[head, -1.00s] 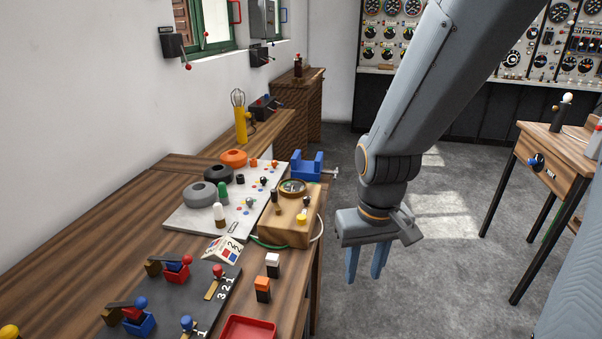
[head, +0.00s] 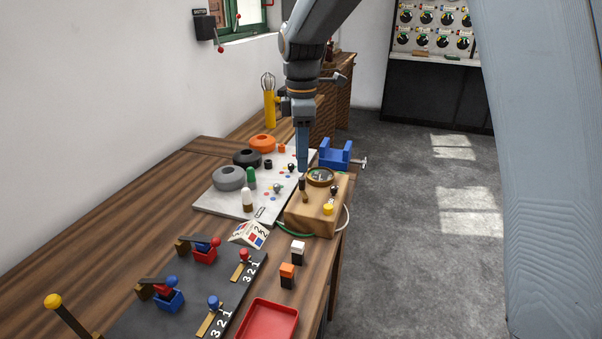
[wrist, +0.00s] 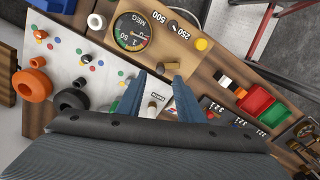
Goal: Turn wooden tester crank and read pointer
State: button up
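The wooden tester (head: 310,215) is a box at the bench's right edge. A round dial marked MEG (wrist: 131,32) is on its top, with its pointer small and hard to read; it also shows in the head view (head: 320,177). A small dark-topped upright handle (head: 302,186), which looks like the crank, stands at the tester's left side and shows near my fingertips in the wrist view (wrist: 161,68). My gripper (head: 303,168) points down just above and behind this handle. Its two fingers are apart in the wrist view (wrist: 159,78), with nothing clearly held between them.
A white board (head: 235,205) with grey, black and orange rings lies left of the tester. A yellow button (head: 328,209) and a 250/500 switch (wrist: 178,27) are on the tester. A blue holder (head: 335,154) stands behind it. A red tray (head: 268,320) lies in front.

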aim_at(301, 178)
notch_tip(301, 178, down, 6)
jog(key=shift+r+p, duration=0.15)
jog(key=shift+p, duration=0.4)
jog(key=shift+c, duration=0.4)
grip_shut()
